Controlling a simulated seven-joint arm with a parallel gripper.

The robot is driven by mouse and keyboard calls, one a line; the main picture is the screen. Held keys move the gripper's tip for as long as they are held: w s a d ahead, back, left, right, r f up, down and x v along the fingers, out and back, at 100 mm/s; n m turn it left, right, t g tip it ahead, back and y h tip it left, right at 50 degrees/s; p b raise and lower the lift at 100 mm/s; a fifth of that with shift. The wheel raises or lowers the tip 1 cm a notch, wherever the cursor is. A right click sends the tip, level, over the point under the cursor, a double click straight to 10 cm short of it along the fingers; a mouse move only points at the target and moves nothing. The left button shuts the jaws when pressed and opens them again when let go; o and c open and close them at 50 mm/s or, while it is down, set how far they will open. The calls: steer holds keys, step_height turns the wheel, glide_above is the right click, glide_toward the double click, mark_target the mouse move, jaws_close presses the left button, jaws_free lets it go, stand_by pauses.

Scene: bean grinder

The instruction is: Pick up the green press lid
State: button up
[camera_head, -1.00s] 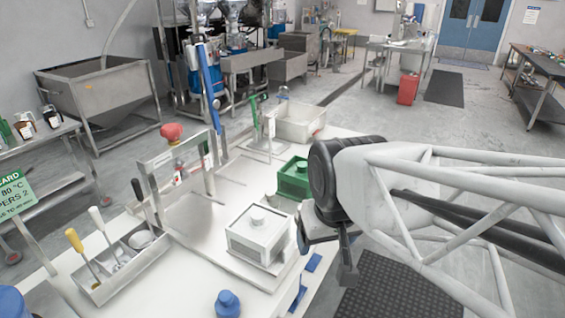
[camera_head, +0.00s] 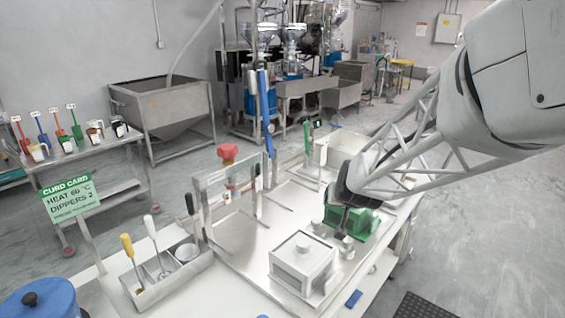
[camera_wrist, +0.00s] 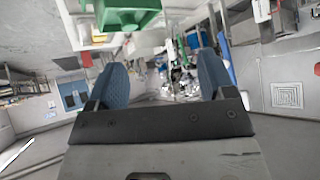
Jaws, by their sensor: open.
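The green press lid (camera_head: 362,222) is a boxy green piece at the right side of the white bench in the head view. My arm's dark wrist covers part of it on the left and top. A green piece (camera_wrist: 128,12), seemingly the same lid, is cut off by the top edge of the wrist view. My gripper (camera_wrist: 163,80) is open, with its two blue-padded fingers wide apart and nothing between them. In the head view its fingers are hard to make out near the lid; I cannot tell whether they touch it.
A white box with a round knob (camera_head: 303,258) stands left and in front of the green lid. A red-knobbed metal frame (camera_head: 228,155) and a tool tray (camera_head: 165,272) stand further left. A blue pot (camera_head: 38,302) is at the front left.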

steer(key=w+d+f+m+t+h, duration=0.1)
steer(key=w+d+f, duration=0.2)
steer(key=w+f, duration=0.1)
steer(key=w+d+f+m+t+h, duration=0.1)
steer(key=w+d+f+h, duration=0.1)
steer(key=w, duration=0.5)
steer(key=w+d+f+t+h, duration=0.1)
steer(key=w+d+f+h, duration=0.1)
steer(key=w+d+f, duration=0.2)
steer(key=shift+w+f+m+t, duration=0.3)
steer(key=shift+w+f+m, duration=0.1)
steer(key=shift+w+f, duration=0.85)
steer(key=shift+s+f, duration=0.1)
steer(key=shift+s, duration=0.05)
steer(key=shift+x, duration=1.3)
steer(key=shift+x, duration=2.55)
steer(key=shift+c, duration=0.4)
steer(key=c, duration=1)
